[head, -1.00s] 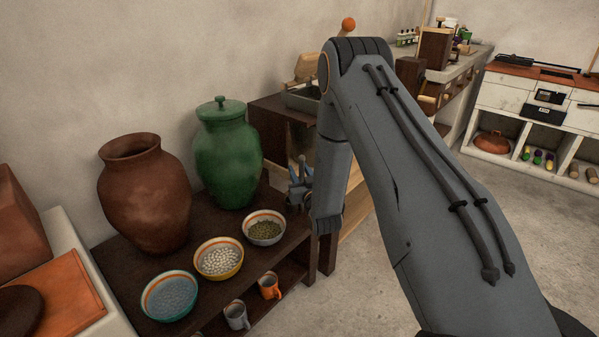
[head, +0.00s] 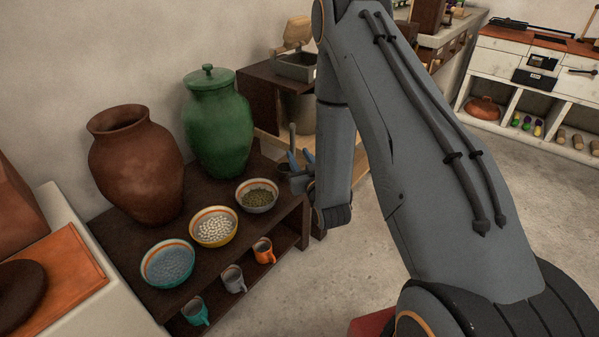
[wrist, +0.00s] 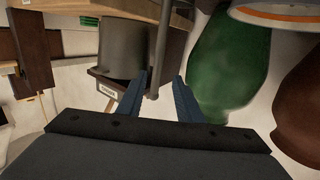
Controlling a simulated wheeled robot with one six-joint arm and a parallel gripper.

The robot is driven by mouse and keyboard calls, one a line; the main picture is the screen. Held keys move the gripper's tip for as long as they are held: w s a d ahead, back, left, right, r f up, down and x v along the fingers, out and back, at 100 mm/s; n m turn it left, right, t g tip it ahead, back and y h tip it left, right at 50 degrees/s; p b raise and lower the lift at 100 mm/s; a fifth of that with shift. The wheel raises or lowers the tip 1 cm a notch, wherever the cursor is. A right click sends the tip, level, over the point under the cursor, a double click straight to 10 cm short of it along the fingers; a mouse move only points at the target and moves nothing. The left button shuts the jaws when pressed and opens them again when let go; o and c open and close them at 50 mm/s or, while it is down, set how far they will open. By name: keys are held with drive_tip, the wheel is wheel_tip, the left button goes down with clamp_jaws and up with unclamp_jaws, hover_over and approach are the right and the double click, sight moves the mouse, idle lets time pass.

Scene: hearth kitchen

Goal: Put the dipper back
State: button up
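A thin grey upright rod, which looks like the dipper's handle (head: 292,136), stands near the right end of the dark table. In the wrist view the rod (wrist: 160,52) runs down from the top edge and ends between my fingers. My gripper (head: 294,160) is at the table's right end, beside the green jar. In the wrist view my gripper (wrist: 161,80) has its blue fingers apart, one on each side of the rod, with visible gaps. The dipper's lower end is out of the wrist view and I cannot make it out in the head view.
A green lidded jar (head: 218,130) and a brown jar (head: 137,170) stand at the back of the table. Mugs (head: 233,279) sit below. A metal pot (head: 298,113) stands behind my gripper.

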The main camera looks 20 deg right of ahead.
drive_tip(key=s+a+r+n+g, duration=0.1)
drive_tip(key=s+a+r+g, duration=0.5)
drive_tip(key=a+r+g, duration=0.25)
drive_tip(key=s+r+g, duration=0.3)
drive_tip(key=s, duration=0.7)
drive_tip(key=s+a+r+g, duration=0.1)
drive_tip(key=s+r+g, duration=0.2)
drive_tip(key=s, duration=0.8)
drive_tip(key=s+r+n+g, duration=0.1)
drive_tip(key=s+r+g, duration=0.2)
drive_tip(key=s, duration=0.7)
drive_tip(key=shift+s+a+r, duration=0.15)
drive_tip(key=shift+s+r, duration=0.2)
drive_tip(key=shift+r, duration=0.4)
drive_tip(key=d+r+m+h+p, duration=0.1)
drive_tip(key=d+r+m+p, duration=0.1)
drive_tip(key=d+r+p, duration=0.7)
drive_tip(key=shift+r+m+p, duration=0.2)
drive_tip(key=shift+m+p, duration=0.1)
drive_tip(key=shift+p, duration=3.85)
